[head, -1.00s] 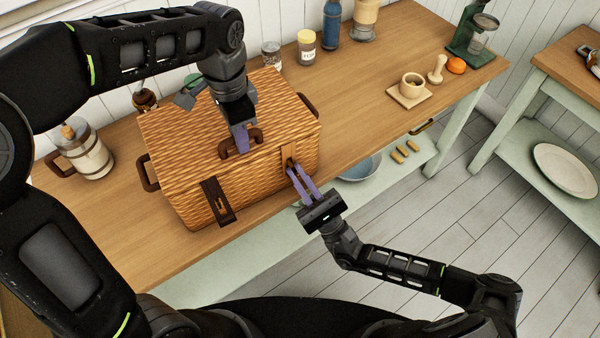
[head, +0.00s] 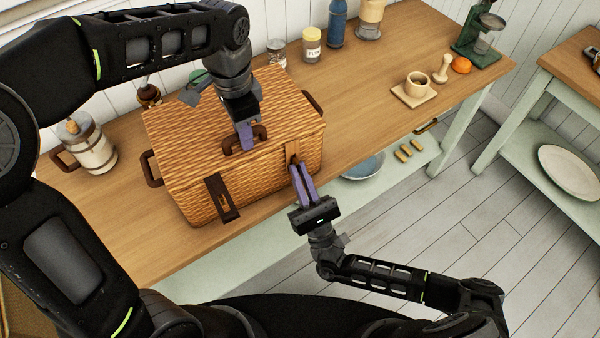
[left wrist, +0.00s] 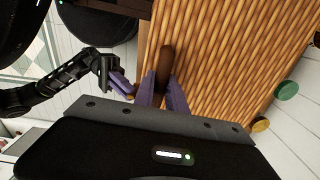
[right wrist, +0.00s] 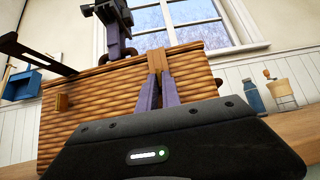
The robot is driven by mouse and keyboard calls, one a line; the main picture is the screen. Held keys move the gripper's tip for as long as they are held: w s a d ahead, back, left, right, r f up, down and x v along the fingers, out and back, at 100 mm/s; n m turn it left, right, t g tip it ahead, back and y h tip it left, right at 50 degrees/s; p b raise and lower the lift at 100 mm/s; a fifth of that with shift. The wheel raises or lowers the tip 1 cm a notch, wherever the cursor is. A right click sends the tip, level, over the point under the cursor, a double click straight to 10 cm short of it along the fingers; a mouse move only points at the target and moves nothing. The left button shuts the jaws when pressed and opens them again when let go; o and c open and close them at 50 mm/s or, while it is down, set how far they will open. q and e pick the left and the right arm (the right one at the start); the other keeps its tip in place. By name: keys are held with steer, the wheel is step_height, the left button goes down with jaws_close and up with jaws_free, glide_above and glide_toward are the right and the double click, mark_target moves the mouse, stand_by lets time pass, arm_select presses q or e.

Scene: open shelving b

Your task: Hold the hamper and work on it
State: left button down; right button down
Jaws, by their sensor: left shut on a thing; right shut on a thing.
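The wicker hamper (head: 190,170) stands on the wooden counter with its lid down. My left gripper (head: 246,146) is shut on the brown lid handle (left wrist: 165,62), from above. My right gripper (head: 296,165) is shut at the right front strap (right wrist: 187,68), its fingers pointing up at the hamper's front; the fingers partly hide what is between them. The left front strap (head: 222,197) is dark and sticks out from the front, clear of a small wooden peg (right wrist: 62,103) below it. Brown side handles (head: 151,168) sit at both ends.
A white canister (head: 92,150) stands left of the hamper. Jars (head: 312,45), a blue bottle (head: 336,28), a mortar (head: 417,85), a pestle and an orange are along the counter. A lower shelf holds a blue bowl (head: 365,167).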

steer(key=c, duration=1.5)
jaws_free()
steer(key=shift+c, duration=0.2)
steer(key=shift+f, duration=0.1)
steer(key=v, duration=0.7)
steer(key=shift+s, duration=0.15)
steer(key=shift+f, duration=0.1)
arm_select(q)
steer(key=c, duration=1.3)
jaws_free()
steer(key=shift+r, duration=0.1)
step_height(320, 180, up, 7)
steer(key=shift+r, duration=0.15)
